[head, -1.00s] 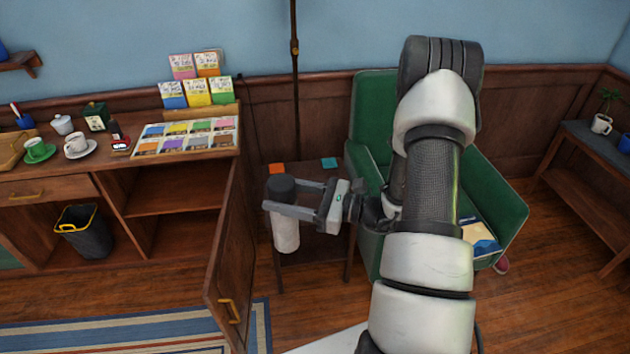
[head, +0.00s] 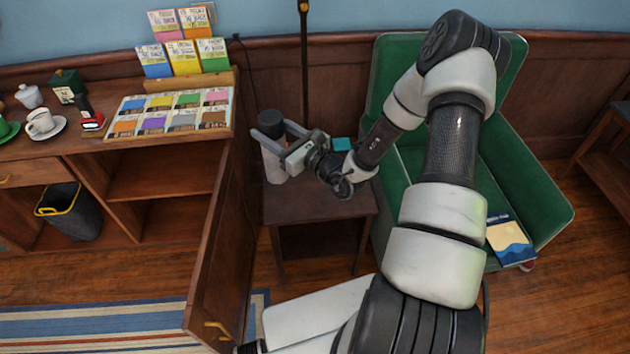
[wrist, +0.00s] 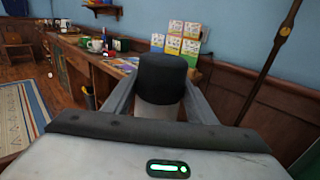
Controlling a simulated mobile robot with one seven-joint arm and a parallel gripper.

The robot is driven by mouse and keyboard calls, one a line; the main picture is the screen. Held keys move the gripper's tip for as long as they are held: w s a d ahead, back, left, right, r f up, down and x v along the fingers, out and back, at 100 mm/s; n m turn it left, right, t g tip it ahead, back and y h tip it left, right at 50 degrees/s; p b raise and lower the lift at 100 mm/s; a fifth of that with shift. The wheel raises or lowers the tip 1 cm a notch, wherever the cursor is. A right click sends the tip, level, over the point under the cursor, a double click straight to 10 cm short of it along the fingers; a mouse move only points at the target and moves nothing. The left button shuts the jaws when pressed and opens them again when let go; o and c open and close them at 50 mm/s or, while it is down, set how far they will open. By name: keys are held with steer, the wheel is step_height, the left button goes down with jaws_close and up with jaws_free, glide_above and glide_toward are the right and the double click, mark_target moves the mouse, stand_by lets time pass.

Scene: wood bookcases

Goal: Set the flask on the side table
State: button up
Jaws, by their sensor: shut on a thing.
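The flask (head: 273,167) has a white body and a dark cap, and it stands upright between the fingers of my gripper (head: 276,140). My gripper is shut on it near the top. In the head view the flask's base appears at the back left of the side table (head: 320,205); I cannot tell for sure whether it touches the top. The side table is dark wood with a lower shelf. In the wrist view the flask's dark cap (wrist: 162,78) fills the space between the fingers, and its lower body is hidden.
A teal coaster (head: 341,144) lies at the table's back. An open wooden cabinet door (head: 215,245) stands close on the left. A green armchair (head: 540,180) is on the right, and a thin pole (head: 304,70) rises behind. The table's front is clear.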

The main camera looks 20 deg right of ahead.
steer(key=w+f+m+h+b, duration=0.1)
steer(key=w+f+m+h, duration=0.1)
steer(key=f, duration=0.1)
steer(key=w+d+f+m+t+h+b, duration=0.1)
steer(key=w+f+h+b, duration=0.1)
steer(key=w+f+h, duration=0.1)
steer(key=w+d+f+m+t+h+b, duration=0.1)
steer(key=w+f+m+h+b, duration=0.1)
steer(key=w+f+h, duration=0.1)
steer(key=shift+w+f+m, duration=0.1)
steer(key=shift+f+m, duration=0.2)
steer(key=shift+f, duration=0.1)
jaws_close()
step_height(320, 180, down, 10)
steer(key=b, duration=0.2)
steer(key=shift+w+h+b, duration=0.15)
steer(key=shift+h+b, duration=0.25)
steer(key=shift+f, duration=0.2)
steer(key=o, duration=1.8)
jaws_free()
steer(key=shift+f, duration=0.1)
steer(key=s+p, duration=0.2)
steer(key=s, duration=1)
